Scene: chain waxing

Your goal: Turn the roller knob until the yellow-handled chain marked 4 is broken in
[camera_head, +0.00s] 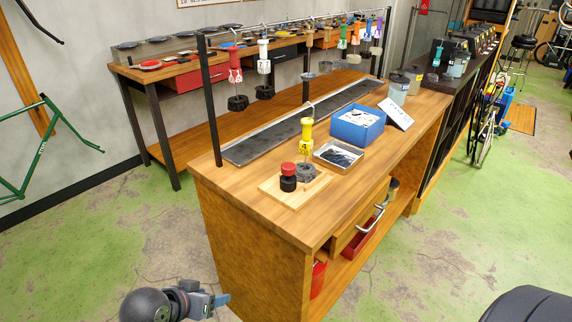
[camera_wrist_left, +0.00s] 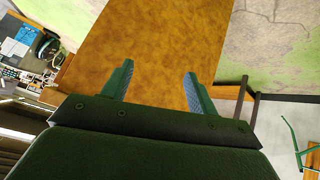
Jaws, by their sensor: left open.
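The yellow handle (camera_head: 306,130), with small marking too small to read surely, stands at the near end of the bench, with its dark chain (camera_head: 306,173) bunched below it. The roller knob (camera_head: 288,168), red on top over a black part, stands beside the chain on a light wooden board (camera_head: 296,196). My left gripper (camera_head: 224,299) is low at the front left, below the bench top and well apart from the knob. In the left wrist view it is open and empty (camera_wrist_left: 158,70), with wood-coloured bench panel beyond its fingers. My right gripper is not in view.
A metal tray (camera_head: 337,156), a blue box (camera_head: 358,125) and a white card (camera_head: 397,113) sit right of the chain. A rail (camera_head: 300,21) with several coloured-handled chains runs along the bench over a long dark trough (camera_head: 290,130).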

